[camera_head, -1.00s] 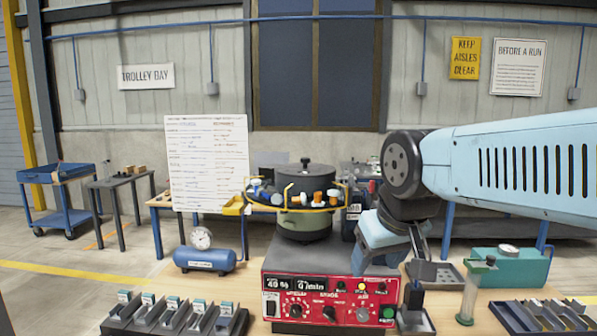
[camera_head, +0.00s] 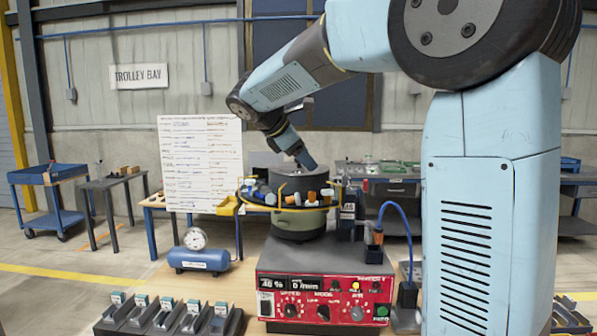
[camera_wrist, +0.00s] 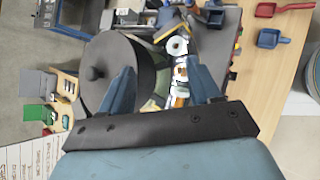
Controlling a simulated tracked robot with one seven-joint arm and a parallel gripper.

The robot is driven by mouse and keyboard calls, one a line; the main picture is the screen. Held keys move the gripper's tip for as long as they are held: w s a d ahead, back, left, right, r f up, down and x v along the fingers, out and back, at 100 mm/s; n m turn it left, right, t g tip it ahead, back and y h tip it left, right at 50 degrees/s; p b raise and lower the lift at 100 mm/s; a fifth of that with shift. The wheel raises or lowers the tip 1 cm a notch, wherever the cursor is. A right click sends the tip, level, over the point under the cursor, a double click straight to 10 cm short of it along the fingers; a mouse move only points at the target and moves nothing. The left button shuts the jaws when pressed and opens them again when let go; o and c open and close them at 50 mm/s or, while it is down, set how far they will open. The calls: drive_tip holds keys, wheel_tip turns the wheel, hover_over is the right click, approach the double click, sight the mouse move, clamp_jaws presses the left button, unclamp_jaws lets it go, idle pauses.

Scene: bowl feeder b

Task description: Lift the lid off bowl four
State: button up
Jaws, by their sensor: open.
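The bowl feeder (camera_head: 297,222) stands on a grey unit with a red control panel. Its dark round lid (camera_head: 322,180) sits on top; in the wrist view the lid (camera_wrist: 118,62) fills the left part, with a black knob (camera_wrist: 93,73). No marking "four" is readable. My gripper (camera_head: 309,165) is just over the lid in the head view and covers the knob there. In the wrist view my gripper (camera_wrist: 163,78) is open and empty, its fingers apart; the knob lies left of the left finger, not between them. Whether a finger touches the lid is unclear.
The red control panel (camera_head: 322,298) is at the front. A blue air tank with a gauge (camera_head: 198,258) stands left, and a row of small trays (camera_head: 165,315) front left. A white board (camera_head: 200,165) stands behind. Small coloured parts (camera_head: 262,192) lie around the bowl's rim.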

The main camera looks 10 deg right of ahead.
drive_tip(key=w+a+r+n+t+h, duration=0.2)
drive_tip(key=w+a+n+h, duration=0.3)
drive_tip(key=w+a, duration=0.6)
drive_tip(key=n+y, duration=0.1)
hover_over(294, 169)
drive_tip(key=s+a, duration=0.2)
drive_tip(key=a, duration=0.2)
wheel_tip(294, 169, down, 4)
drive_tip(key=shift+r, duration=0.15)
drive_tip(key=shift+x, duration=2.6)
drive_tip(key=shift+w+a, duration=0.1)
drive_tip(key=shift+w, duration=0.05)
clamp_jaws()
